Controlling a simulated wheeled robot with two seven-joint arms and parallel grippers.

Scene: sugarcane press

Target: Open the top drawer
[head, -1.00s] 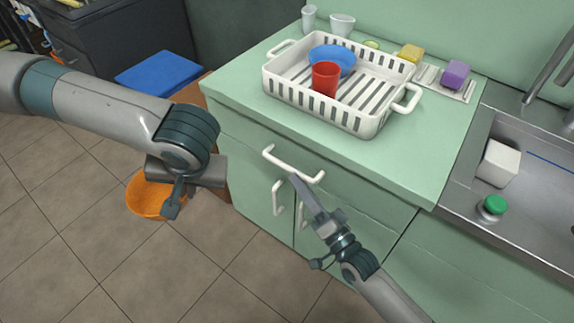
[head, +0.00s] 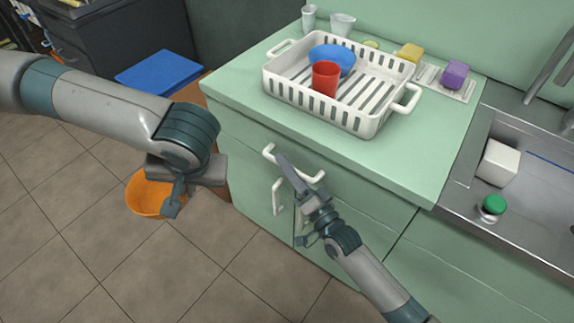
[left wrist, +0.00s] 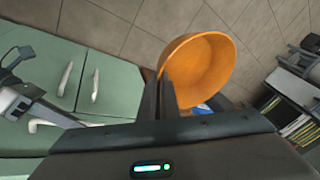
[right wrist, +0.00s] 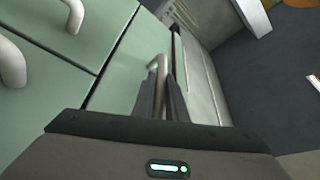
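The top drawer (head: 345,195) is in the green cabinet below the counter and looks closed. Its white bar handle (head: 313,179) runs along its front. My right gripper (head: 284,162) lies across this handle in the head view. In the right wrist view, the handle (right wrist: 160,66) shows between the two finger tips of this gripper (right wrist: 162,90). The gap is narrow, and I cannot tell whether the fingers press on the handle.
White door handles (head: 277,197) stand out below the drawer. A white dish rack (head: 318,112) with a red cup (head: 325,78) and a blue bowl (head: 345,57) is on the counter. An orange bowl (head: 142,197) is by my left gripper. The sink (head: 535,160) is at the right.

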